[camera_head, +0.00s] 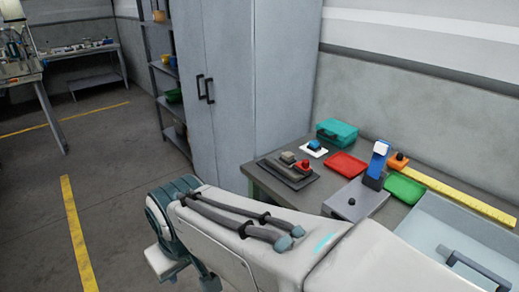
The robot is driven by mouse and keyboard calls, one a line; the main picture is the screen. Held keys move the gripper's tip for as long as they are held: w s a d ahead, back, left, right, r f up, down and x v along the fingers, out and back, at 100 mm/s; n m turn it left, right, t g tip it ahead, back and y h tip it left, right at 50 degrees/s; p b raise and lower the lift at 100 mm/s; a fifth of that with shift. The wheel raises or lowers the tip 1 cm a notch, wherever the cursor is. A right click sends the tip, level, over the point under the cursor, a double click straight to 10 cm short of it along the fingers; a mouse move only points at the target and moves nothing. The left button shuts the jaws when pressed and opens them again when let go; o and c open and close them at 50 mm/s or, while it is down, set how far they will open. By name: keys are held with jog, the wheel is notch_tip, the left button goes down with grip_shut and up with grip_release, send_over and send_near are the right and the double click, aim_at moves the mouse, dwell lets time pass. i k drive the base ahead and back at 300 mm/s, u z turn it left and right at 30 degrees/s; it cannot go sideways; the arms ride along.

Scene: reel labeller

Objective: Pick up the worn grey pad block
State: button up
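A small grey block (288,157), which looks like the worn grey pad block, sits on a dark flat base (283,174) at the left end of the workbench. A red block (303,165) is beside it on the same base. Fine wear on the grey block is too small to make out. My gripper is not in view. My white and dark arm fills the lower foreground and hides the near edge of the bench.
The bench also holds a blue block on a white plate (313,149), a teal case (337,132), a red tray (346,164), a green tray (404,188), an upright blue-and-white device (379,160) and a yellow strip (460,195). A tall grey cabinet (235,80) stands behind left.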

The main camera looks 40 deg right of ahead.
aim_at(288, 157)
jog(key=z, duration=0.35)
jog(key=i, duration=1.25)
jog(key=z, duration=1.5)
jog(key=i, duration=0.6)
jog(key=z, duration=0.7)
